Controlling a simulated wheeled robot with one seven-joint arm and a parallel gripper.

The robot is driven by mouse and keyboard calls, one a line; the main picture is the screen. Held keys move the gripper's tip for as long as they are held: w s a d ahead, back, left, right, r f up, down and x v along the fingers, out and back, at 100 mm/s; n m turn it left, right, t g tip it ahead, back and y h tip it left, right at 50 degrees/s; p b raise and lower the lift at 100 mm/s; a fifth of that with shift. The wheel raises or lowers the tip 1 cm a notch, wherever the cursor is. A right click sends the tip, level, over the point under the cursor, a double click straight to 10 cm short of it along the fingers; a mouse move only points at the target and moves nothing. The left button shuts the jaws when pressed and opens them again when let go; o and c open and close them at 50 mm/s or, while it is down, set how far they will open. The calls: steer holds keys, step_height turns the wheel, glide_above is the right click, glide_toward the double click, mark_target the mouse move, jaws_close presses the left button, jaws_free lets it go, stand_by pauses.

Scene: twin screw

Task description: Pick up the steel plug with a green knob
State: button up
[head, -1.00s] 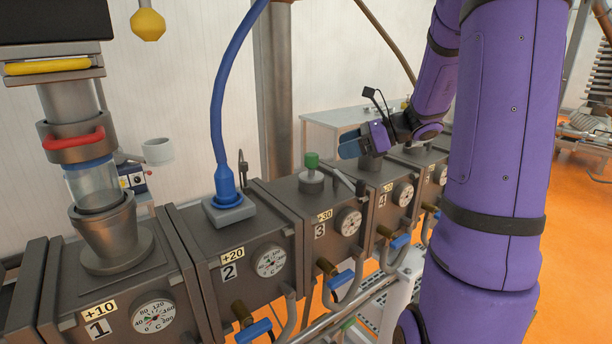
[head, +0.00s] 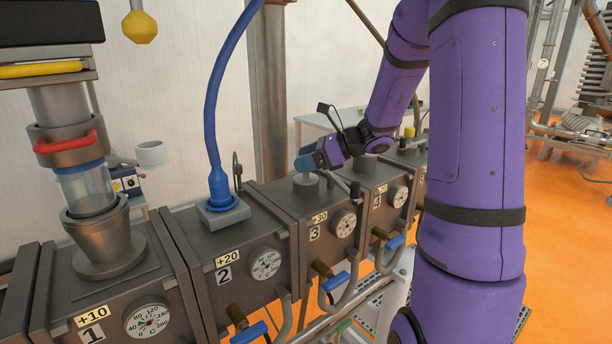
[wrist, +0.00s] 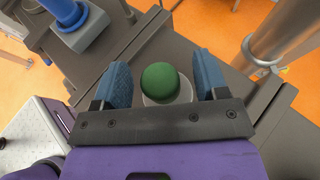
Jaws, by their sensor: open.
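The steel plug (head: 306,183) sits on top of the box marked 3 in the head view. Its green knob (wrist: 161,83) shows from above in the wrist view, with the pale steel rim of the plug (wrist: 183,97) around it. My gripper (wrist: 164,84) is open, with one blue finger on each side of the knob and a gap on both sides. In the head view my gripper (head: 308,160) is over the plug and hides the knob. The lower part of the plug is hidden in the wrist view.
A blue hose with its square fitting (head: 223,213) stands on box 2, left of the plug. A small lever (head: 353,187) rises right of the plug. A steel hopper (head: 104,243) stands on box 1. A steel post (head: 272,100) is behind the boxes.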

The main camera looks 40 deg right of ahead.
steer(key=c, duration=1.1)
